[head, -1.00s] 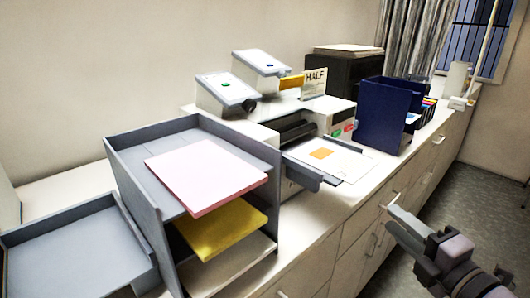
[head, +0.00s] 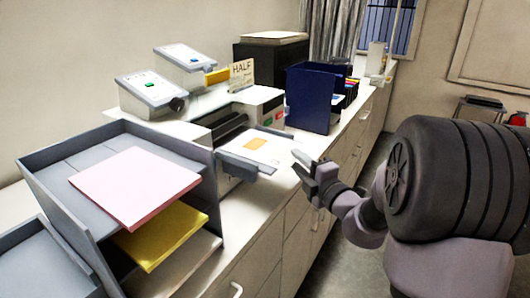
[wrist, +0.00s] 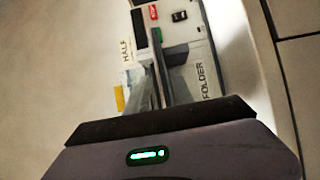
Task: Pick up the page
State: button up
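A white page (head: 274,152) with an orange square on it lies on the output tray of the grey-white machine (head: 262,108) in the head view. My gripper (head: 304,166) is just right of the page's right edge, at about tray height. Its two fingertips look apart, with nothing visible between them. In the wrist view, the machine (wrist: 208,45) with its "FOLDER" label is ahead of my gripper. I cannot make out the page clearly there.
A grey tiered tray (head: 60,160) holds pink sheets (head: 135,187) and yellow sheets (head: 160,236) at the left. Drawer fronts (head: 270,240) drop below the counter edge. Open floor lies to the right.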

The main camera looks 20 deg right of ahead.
jog(key=shift+r, duration=0.1)
grip_shut()
